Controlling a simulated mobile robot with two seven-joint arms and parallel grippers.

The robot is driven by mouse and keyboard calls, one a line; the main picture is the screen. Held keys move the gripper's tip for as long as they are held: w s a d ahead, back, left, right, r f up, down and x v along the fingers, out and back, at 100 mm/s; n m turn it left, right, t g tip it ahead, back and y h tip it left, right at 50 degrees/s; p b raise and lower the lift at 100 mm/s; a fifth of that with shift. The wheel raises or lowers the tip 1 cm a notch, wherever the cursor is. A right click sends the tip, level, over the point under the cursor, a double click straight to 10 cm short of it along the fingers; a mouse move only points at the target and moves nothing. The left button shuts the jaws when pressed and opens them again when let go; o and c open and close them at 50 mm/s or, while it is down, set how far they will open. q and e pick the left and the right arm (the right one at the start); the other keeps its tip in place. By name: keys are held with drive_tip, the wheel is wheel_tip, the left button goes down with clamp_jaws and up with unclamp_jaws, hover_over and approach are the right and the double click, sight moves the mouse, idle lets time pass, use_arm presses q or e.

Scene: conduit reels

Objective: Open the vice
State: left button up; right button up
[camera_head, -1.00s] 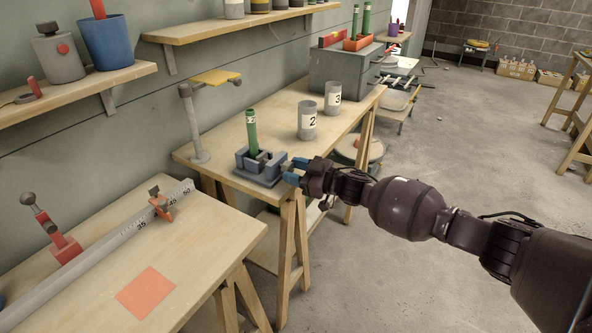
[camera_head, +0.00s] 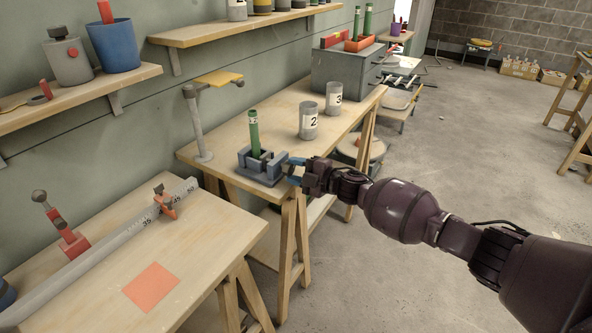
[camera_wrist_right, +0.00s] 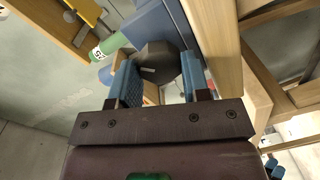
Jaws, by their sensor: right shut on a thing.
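The blue-grey vice (camera_head: 260,177) stands at the front edge of the middle workbench. A green conduit piece (camera_head: 254,135) stands upright at the vice, between its jaws as far as I can see. My right gripper (camera_head: 293,170) is at the vice's right side, facing the wall. In the right wrist view its blue fingers (camera_wrist_right: 158,82) are shut on the vice's dark faceted knob (camera_wrist_right: 156,62). The vice body (camera_wrist_right: 160,24) and the green conduit (camera_wrist_right: 112,43) show beyond the knob. My left gripper is out of view.
Grey cups marked 2 (camera_head: 308,124) and 3 (camera_head: 334,98) stand behind the vice. A post with a yellow top (camera_head: 217,78) rises to its left. The near bench (camera_head: 215,235) holds a measuring rail and an orange square (camera_head: 151,287).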

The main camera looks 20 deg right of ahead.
drive_tip(key=n, duration=0.4)
drive_tip(key=shift+f, duration=0.1)
drive_tip(key=shift+n+t+h, duration=0.3)
drive_tip(key=shift+n, duration=1.3)
drive_tip(key=shift+b, duration=0.3)
drive_tip(key=o, duration=0.9)
drive_tip(key=shift+s, duration=0.15)
drive_tip(key=shift+o, duration=0.2)
drive_tip(key=shift+f, duration=0.15)
